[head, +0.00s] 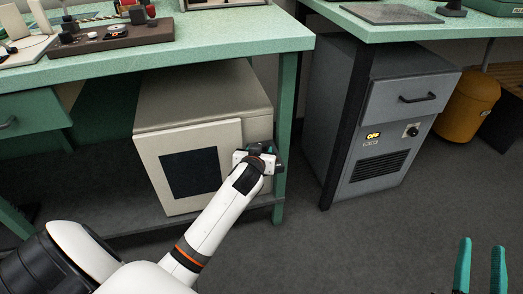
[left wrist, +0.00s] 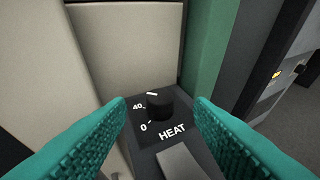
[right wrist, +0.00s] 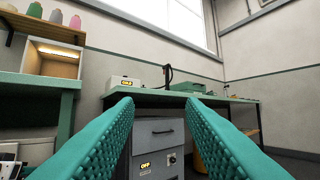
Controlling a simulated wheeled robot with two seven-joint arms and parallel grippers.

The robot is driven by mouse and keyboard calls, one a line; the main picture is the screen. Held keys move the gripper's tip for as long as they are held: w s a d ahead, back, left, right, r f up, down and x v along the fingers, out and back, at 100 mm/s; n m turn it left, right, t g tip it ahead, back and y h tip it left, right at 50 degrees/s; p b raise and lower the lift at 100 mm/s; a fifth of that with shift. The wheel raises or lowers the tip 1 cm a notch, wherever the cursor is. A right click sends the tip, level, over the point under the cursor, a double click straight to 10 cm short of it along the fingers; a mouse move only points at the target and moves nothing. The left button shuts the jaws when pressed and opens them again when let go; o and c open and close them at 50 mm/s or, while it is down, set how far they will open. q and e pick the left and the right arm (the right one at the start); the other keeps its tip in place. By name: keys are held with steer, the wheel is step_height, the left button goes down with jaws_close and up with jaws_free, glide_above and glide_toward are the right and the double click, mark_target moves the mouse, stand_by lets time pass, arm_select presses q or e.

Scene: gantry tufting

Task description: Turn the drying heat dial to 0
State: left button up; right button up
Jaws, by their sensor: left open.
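The heat dial (left wrist: 160,108) is a round black knob on a dark panel marked 40, 0 and HEAT. A white mark shows at the knob's upper edge, away from the 0; I cannot tell whether it is the pointer. In the head view the dial is hidden by my left arm. My left gripper (head: 266,150) is at the right side of the cream cabinet (head: 190,110). In the left wrist view its teal fingers (left wrist: 160,104) are open on either side of the knob, seemingly without touching it. My right gripper (head: 482,245) is open and empty at lower right.
A green-topped bench (head: 190,42) stands over the cabinet, with a green leg (head: 285,110) close to my left gripper. A grey drawer unit (head: 375,130) with an OFF display and its own knob stands right. The floor between is clear.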

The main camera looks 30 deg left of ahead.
arm_select(q)
steer(key=x, duration=0.3)
steer(key=shift+b, duration=0.4)
steer(key=shift+w+a+f, duration=0.15)
steer(key=shift+w, duration=0.25)
arm_select(e)
steer(key=shift+s+r+t+y, duration=0.2)
steer(key=shift+s+r+t, duration=0.5)
steer(key=shift+r+t, duration=0.25)
steer(key=shift+s+r+t+y, duration=0.2)
steer(key=shift+s+r+t, duration=0.6)
steer(key=shift+r, duration=0.25)
arm_select(q)
steer(key=shift+c, duration=0.6)
arm_select(e)
steer(key=shift+w, duration=0.1)
arm_select(q)
steer(key=c, duration=0.9)
